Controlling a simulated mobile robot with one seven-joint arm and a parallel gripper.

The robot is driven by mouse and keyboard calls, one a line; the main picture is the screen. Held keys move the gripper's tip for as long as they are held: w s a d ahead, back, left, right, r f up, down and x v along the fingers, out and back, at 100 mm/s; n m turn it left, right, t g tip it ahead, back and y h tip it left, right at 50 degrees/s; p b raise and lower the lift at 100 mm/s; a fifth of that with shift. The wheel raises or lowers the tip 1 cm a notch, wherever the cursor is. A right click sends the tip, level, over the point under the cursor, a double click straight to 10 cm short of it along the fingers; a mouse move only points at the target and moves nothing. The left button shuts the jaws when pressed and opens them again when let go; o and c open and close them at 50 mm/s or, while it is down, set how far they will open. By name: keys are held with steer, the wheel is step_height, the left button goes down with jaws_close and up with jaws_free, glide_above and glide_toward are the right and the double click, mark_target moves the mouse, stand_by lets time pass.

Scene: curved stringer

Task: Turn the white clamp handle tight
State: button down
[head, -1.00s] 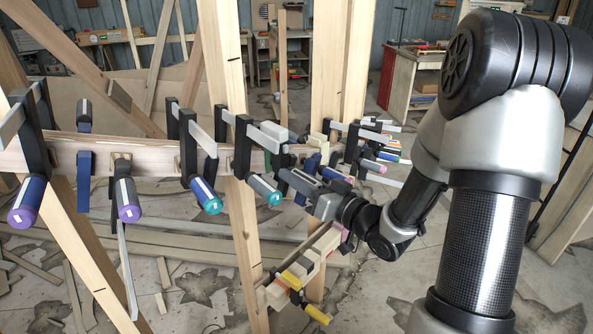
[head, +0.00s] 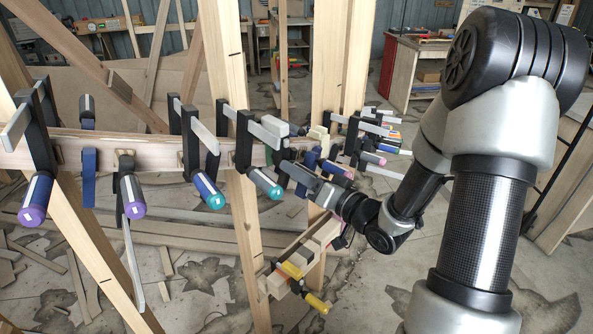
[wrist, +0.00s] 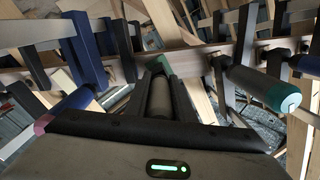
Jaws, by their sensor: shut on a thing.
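My gripper (wrist: 161,100) is shut on a clamp handle. In the wrist view the held handle (wrist: 160,96) is a pale grey cylinder between the two dark fingers, with a green part just beyond it. Its colour is dulled by shade, so I cannot tell for sure that it is white. In the head view my gripper (head: 294,173) reaches in from the right to the clamps on the curved wooden stringer (head: 150,152). The held handle is mostly hidden there by my gripper. I cannot tell how tight the clamp is.
A teal-ended handle (head: 265,183) is close to the left of my gripper; it also shows in the wrist view (wrist: 265,90). Several more clamps crowd the stringer on both sides. A wooden post (head: 245,250) stands left of my gripper. Lower clamps (head: 292,283) hang below.

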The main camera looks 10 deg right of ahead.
steer(key=c, duration=1.5)
jaws_free()
steer(key=p+v, duration=0.3)
steer(key=v, duration=1.4)
steer(key=shift+s, duration=0.25)
steer(key=shift+w+d+f, duration=0.1)
